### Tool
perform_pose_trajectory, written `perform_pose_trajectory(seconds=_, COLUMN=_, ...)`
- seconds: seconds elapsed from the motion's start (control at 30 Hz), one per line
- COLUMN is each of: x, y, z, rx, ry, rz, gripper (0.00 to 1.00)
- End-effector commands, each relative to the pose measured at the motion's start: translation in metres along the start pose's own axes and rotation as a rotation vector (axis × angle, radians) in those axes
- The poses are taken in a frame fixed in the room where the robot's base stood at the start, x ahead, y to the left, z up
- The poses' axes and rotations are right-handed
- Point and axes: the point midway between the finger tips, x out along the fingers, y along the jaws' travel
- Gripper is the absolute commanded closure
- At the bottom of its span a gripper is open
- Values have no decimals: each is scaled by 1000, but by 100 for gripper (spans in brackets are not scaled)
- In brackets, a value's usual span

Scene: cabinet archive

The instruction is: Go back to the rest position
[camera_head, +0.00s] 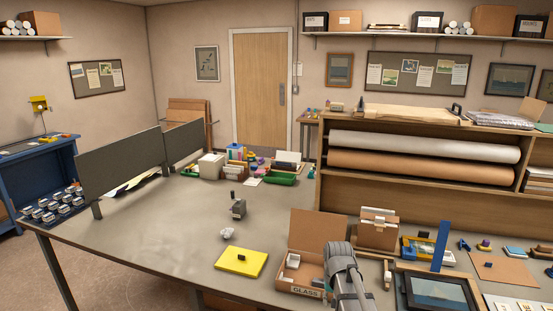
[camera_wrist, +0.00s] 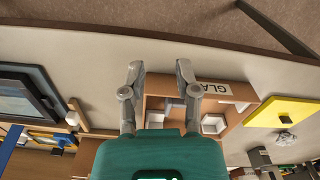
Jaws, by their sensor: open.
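My gripper (camera_wrist: 158,70) is open, its two grey fingers apart with nothing between them. In the wrist view it points over an open cardboard box (camera_wrist: 238,92) with a GLASS label, which shows upside down. The same box (camera_head: 314,246) stands at the front of the bench in the head view, lid raised, with small white items inside. My grey arm (camera_head: 343,265) reaches in beside the box's right side there. The gripper's fingers cannot be made out in the head view.
A yellow pad (camera_head: 241,261) with a black knob, crumpled paper (camera_head: 227,233) and a grey device (camera_head: 237,210) lie left of the box. A dark frame (camera_head: 438,292) and a blue upright piece (camera_head: 441,244) are to its right. The bench's left middle (camera_head: 165,235) is clear.

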Motion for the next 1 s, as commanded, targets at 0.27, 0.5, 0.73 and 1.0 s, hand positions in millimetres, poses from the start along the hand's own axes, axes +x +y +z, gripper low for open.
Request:
perform_pose_trajectory(seconds=0.27, x=0, y=7, z=97, rx=-92, ry=0, rz=1, gripper=59)
perform_pose_trajectory(seconds=0.5, x=0, y=8, z=117, rx=-120, ry=0, rz=1, gripper=59)
perform_pose_trajectory(seconds=0.73, x=0, y=8, z=116, rx=-120, ry=0, rz=1, gripper=59)
perform_pose_trajectory(seconds=1.0, x=0, y=7, z=105, rx=-126, ry=0, rz=1, gripper=100)
